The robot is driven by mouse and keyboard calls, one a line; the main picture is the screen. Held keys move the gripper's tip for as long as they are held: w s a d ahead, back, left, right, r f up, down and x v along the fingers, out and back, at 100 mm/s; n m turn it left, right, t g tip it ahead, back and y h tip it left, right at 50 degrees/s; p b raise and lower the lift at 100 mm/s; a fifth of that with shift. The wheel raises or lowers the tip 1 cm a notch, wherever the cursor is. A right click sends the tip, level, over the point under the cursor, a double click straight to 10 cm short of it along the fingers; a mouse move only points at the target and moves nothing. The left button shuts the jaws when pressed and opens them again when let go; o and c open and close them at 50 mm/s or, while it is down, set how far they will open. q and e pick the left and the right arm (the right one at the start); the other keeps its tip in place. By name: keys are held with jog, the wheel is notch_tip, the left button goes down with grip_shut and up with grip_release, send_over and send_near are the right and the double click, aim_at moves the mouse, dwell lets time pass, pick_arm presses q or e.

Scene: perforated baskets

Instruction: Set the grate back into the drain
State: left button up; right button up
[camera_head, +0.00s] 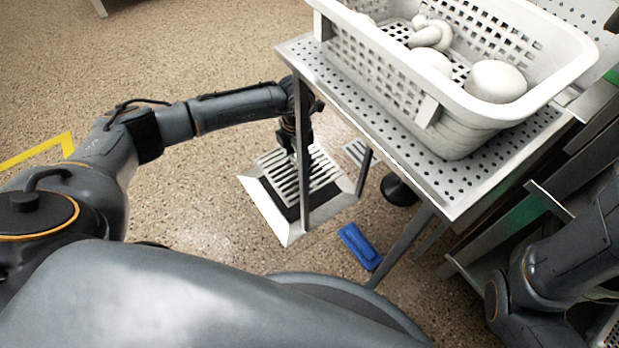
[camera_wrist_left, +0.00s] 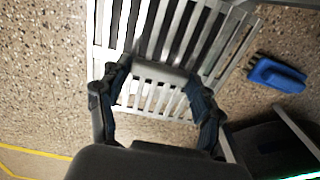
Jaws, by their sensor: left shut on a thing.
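The slatted metal grate (camera_head: 322,172) is over the square drain (camera_head: 262,212), beneath the near side of the perforated table. The drain has a pale metal rim and a dark opening that shows at the grate's near side. The grate looks skewed to the rim; I cannot tell how high it is. My left gripper (camera_head: 296,138) is above the grate, partly hidden by a table leg. In the left wrist view its two fingers are shut on the grate (camera_wrist_left: 160,72), at a grey crossbar. My right arm is at the lower right; its gripper is out of view.
A perforated metal table (camera_head: 380,135) carries a white basket (camera_head: 450,110) with pale rounded items. Its leg (camera_head: 304,150) stands in front of the drain. A blue brush (camera_head: 360,246) lies on the speckled floor to the right. Open floor is left, with yellow tape (camera_head: 40,150).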

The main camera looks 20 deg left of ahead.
pick_arm(q)
notch_tip(320, 180, down, 10)
jog(key=b, duration=0.7)
jog(key=shift+b, duration=0.3)
jog(key=shift+r, duration=0.15)
jog(key=shift+f, duration=0.2)
jog(key=o, duration=1.7)
jog(key=shift+c, duration=0.2)
notch_tip(320, 180, up, 12)
jog(key=p, duration=0.9)
jog(key=shift+r+p, duration=0.2)
jog(key=shift+p, duration=0.15)
